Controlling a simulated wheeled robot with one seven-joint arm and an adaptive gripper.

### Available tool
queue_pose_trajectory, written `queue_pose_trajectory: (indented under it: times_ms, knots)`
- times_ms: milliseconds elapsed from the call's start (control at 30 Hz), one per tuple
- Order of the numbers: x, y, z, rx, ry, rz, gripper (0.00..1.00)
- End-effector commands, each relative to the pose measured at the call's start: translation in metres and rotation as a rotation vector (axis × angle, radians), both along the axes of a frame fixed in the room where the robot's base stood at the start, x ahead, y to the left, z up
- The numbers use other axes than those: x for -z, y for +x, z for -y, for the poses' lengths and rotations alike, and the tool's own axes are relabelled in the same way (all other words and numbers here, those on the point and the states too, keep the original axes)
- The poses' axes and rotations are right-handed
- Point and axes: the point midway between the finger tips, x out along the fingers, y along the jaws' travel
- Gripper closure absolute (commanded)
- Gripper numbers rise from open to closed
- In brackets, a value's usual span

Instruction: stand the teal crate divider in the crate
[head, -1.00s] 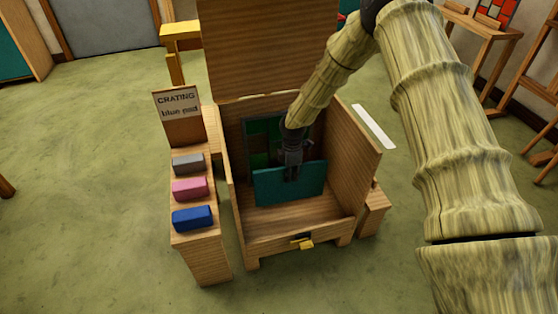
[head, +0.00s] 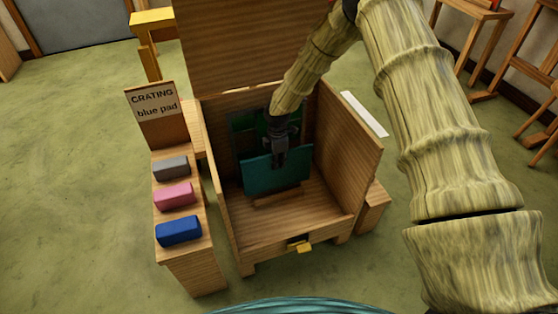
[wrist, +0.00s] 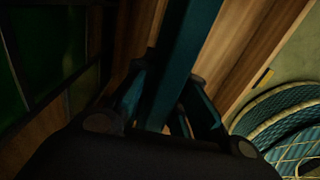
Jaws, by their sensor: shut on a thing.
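The teal crate divider (head: 262,175) is a flat panel inside the open wooden crate (head: 348,165). My gripper (head: 280,158) is shut on its upper edge from above. In the wrist view the divider (wrist: 188,45) runs as a teal band between the fingers of my gripper (wrist: 165,105). The divider is roughly upright, in front of a dark green leaded panel (head: 244,122) at the back of the crate. A low wooden strip (head: 278,197) on the crate floor shows just below the divider's lower edge. I cannot tell whether they touch.
A side stand left of the crate holds a grey pad (head: 171,167), a pink pad (head: 174,195) and a blue pad (head: 179,231). A sign (head: 155,103) reads "CRATING blue pad". The raised lid (head: 240,45) stands behind. The front crate floor is clear.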

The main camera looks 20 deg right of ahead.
Motion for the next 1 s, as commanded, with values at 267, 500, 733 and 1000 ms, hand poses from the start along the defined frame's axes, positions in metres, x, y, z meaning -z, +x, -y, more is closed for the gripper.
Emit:
queue_pose_trajectory:
  times_ms: [267,500,733,1000]
  knots:
    - [0.024,0.000,0.001,0.002,0.000,0.001,1.00]
    - [0.042,0.000,0.002,0.004,0.000,0.001,1.00]
    - [0.054,0.000,0.002,0.003,0.000,0.001,1.00]
    - [0.055,0.000,0.002,0.003,0.000,0.001,1.00]
